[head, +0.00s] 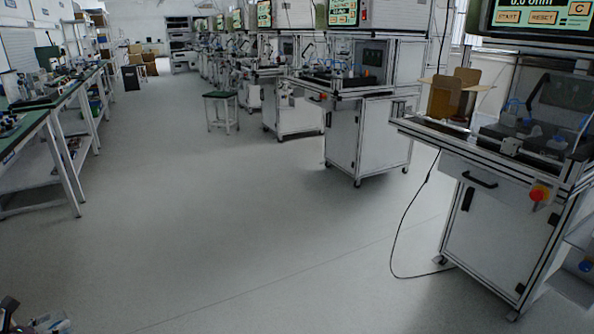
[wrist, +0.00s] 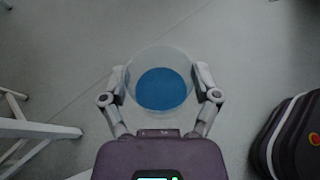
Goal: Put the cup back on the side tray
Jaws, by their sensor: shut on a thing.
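A clear, round cup (wrist: 161,88) with a blue bottom shows in the wrist view. My gripper (wrist: 161,78) is shut on it, with one finger on each side of its wall. The cup is held above the grey floor. I cannot make out the cup in the head view. I cannot pick out the side tray for certain in either view.
In the head view, a test station (head: 488,205) with a red emergency button stands at the right, and a brown holder (head: 445,100) sits on it. A green-topped bench (head: 28,130) runs along the left. A stool (head: 221,97) stands farther back. The middle floor is clear.

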